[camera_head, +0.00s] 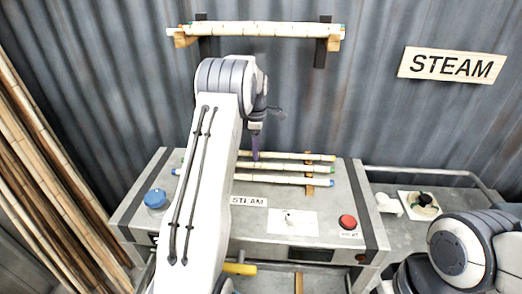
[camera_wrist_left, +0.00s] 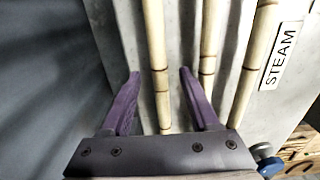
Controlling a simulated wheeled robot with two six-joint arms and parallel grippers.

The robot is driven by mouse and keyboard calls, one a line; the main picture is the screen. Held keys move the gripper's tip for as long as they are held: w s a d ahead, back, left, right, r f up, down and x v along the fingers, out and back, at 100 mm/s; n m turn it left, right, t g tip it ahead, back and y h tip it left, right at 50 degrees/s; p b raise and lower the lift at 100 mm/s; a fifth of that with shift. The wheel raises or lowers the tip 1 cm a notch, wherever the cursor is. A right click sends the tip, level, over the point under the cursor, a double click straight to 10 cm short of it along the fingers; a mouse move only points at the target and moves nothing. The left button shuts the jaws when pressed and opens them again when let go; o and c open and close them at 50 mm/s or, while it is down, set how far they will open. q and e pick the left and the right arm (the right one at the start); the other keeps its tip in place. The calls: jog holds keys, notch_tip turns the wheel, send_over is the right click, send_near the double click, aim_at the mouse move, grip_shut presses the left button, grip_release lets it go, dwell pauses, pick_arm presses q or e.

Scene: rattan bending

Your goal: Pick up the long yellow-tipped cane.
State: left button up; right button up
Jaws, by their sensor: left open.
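The yellow-tipped cane (camera_head: 315,157) lies at the back of several pale canes on the grey steam box; its tip at the right end looks yellow-orange. My left gripper (camera_head: 255,148), with purple fingers, is over the box at this back cane. In the left wrist view my left gripper (camera_wrist_left: 159,74) is open, with one finger on each side of the leftmost cane (camera_wrist_left: 157,50), which appears to be this back one. I cannot tell whether the fingers touch it. My left arm hides the canes' left parts. My right gripper is out of view.
A green-tipped cane (camera_head: 315,168) and a blue-tipped cane (camera_head: 305,181) lie close in front. The box has a blue knob (camera_head: 155,198) and red button (camera_head: 347,221). More canes (camera_head: 260,29) rest on a wall rack. Long poles (camera_head: 50,170) lean at left.

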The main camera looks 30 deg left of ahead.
pick_arm(q)
jog(key=shift+f, duration=0.15)
grip_shut()
